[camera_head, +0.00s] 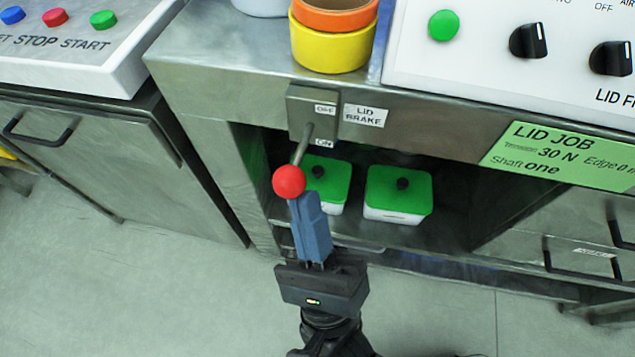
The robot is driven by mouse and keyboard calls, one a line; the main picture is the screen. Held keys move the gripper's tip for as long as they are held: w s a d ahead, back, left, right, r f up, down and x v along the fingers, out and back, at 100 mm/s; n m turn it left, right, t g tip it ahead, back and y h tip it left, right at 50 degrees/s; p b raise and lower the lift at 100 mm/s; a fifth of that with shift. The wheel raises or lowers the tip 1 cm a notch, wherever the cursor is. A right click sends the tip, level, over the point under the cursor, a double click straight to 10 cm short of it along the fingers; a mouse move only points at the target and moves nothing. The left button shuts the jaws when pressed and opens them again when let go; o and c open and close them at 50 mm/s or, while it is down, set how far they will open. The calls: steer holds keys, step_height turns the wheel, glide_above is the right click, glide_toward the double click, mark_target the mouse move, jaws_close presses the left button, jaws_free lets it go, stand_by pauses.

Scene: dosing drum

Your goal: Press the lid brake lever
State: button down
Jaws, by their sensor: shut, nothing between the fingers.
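The lid brake lever (289,181) is a thin metal rod with a red ball knob. It comes out of a grey box (311,101) on the cabinet front, marked OFF above and ON below, with a LID BRAKE label (365,115) beside it. The rod points down and toward me. My gripper (299,197) is shut, its blue fingers together and empty. Its fingertips are right at the underside of the red knob in the picture; I cannot tell whether they touch it.
Two white boxes with green lids (398,192) stand on the open shelf behind the lever. Yellow and orange rings (331,50) are stacked on the cabinet top. A white control panel (480,50) is at right, another (75,58) at left. A green job card (565,155) hangs at right.

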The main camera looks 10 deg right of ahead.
mark_target(305, 187)
steer(key=shift+r+m+g+h+p, duration=0.45)
steer(key=shift+r+m+h+p, duration=0.15)
steer(key=shift+r, duration=0.3)
steer(key=shift+r+m+g+h+p, duration=0.45)
steer(key=shift+r+p, duration=0.2)
steer(key=shift+r, duration=0.35)
